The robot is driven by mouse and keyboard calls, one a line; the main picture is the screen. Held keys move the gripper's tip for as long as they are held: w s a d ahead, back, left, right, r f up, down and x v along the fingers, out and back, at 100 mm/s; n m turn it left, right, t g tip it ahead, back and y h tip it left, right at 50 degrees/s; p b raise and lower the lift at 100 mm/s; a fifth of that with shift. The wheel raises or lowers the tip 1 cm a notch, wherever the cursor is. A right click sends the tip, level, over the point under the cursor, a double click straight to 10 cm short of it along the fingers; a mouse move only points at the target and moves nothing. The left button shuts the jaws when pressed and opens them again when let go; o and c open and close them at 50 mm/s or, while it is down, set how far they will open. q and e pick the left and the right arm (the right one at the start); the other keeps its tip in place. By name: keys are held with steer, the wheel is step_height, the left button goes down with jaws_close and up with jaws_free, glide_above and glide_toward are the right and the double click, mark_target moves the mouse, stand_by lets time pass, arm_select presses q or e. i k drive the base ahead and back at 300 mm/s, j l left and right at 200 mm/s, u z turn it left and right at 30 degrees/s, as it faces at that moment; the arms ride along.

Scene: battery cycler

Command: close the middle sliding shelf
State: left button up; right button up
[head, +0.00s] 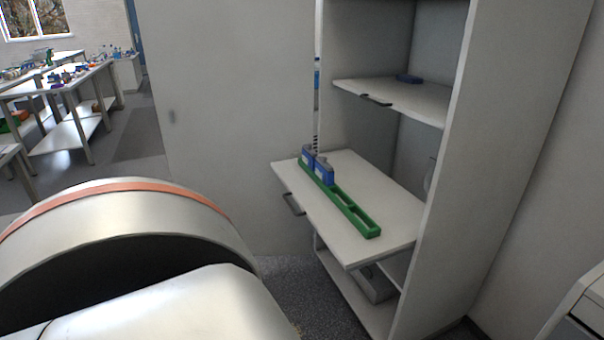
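The middle sliding shelf (394,215) is a white board pulled out of a tall white cabinet (478,140), jutting out to the left past the cabinet front. A dark handle (293,204) sits on its front edge. A green rack (350,210) lies on the shelf, with blue blocks (316,166) at its far end and empty slots toward the near end. Neither gripper is in view.
A lower shelf (352,296) carries a grey object (374,284). The open cabinet door (235,120) stands left. Cluttered tables (75,85) are far left.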

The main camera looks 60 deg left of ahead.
mark_target(367, 218)
steer(key=u, duration=1.85)
